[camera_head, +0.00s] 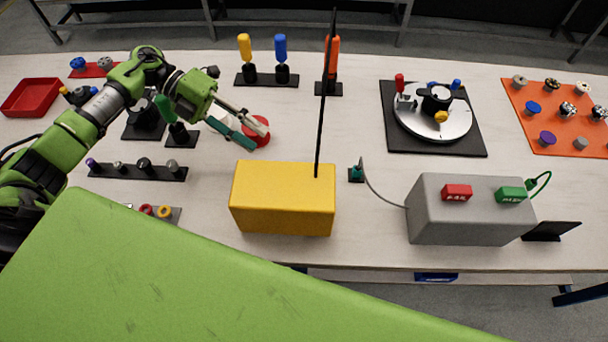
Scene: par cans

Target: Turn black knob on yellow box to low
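The yellow box (283,203) stands on the white table in the middle. A thin black rod (321,115) rises from its top. I see no black knob and no "low" mark on the faces that show; the other sides are hidden. My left gripper (259,141) is above the table, just behind and left of the box's top. Its two fingers are apart, with a round red thing (256,125) behind or between them; I cannot tell if they touch it. My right gripper is not in view.
A grey box (465,225) with a red and a green block on top stands right of the yellow box. Behind are upright handles in black stands (268,80) and a turntable on a black base (437,147). Table between the two boxes is mostly clear.

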